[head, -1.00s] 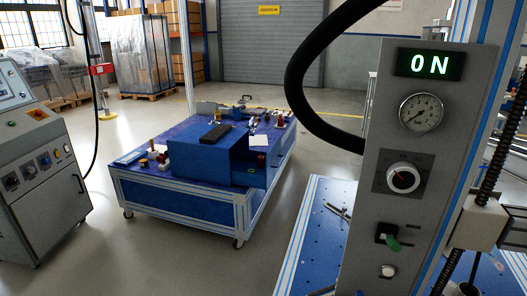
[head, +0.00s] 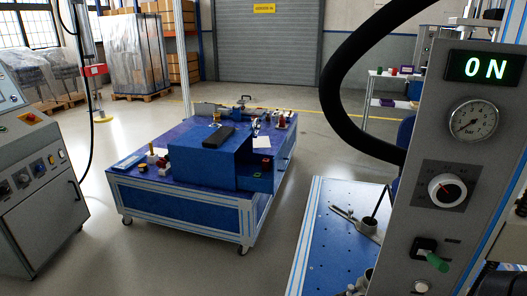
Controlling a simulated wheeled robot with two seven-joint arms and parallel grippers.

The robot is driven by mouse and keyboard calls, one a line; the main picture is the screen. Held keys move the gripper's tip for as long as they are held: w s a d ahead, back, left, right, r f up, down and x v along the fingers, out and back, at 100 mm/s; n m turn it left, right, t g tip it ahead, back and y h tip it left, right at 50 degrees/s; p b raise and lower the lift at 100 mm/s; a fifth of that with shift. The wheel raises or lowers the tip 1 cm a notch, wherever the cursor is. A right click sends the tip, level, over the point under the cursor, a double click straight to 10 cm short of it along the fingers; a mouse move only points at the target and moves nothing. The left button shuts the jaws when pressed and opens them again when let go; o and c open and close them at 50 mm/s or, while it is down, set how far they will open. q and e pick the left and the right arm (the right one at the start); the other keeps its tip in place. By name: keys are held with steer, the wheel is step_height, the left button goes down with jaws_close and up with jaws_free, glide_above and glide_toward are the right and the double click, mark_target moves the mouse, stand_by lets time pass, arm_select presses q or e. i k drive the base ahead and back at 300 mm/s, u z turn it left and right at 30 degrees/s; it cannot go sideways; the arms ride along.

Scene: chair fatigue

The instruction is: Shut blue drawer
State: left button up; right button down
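A blue box-shaped cabinet (head: 203,160) stands on a low wheeled cart with a blue top. A blue drawer-like part (head: 255,180) shows at the cabinet's right side. It appears to stick out, but how far is hard to tell at this distance. A small red item shows at its top. Neither of my grippers is in view.
The wheeled cart (head: 180,212) stands on open grey floor. A control panel (head: 445,180) reading ON, with a thick black hose (head: 333,75), blocks the near right. A blue perforated table (head: 328,240) lies beside it. A grey console (head: 35,190) stands left.

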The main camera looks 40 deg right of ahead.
mark_target(246, 164)
steer(key=i, duration=2.9)
steer(key=z, duration=3.25)
steer(key=i, duration=0.9)
steer(key=u, duration=1.95)
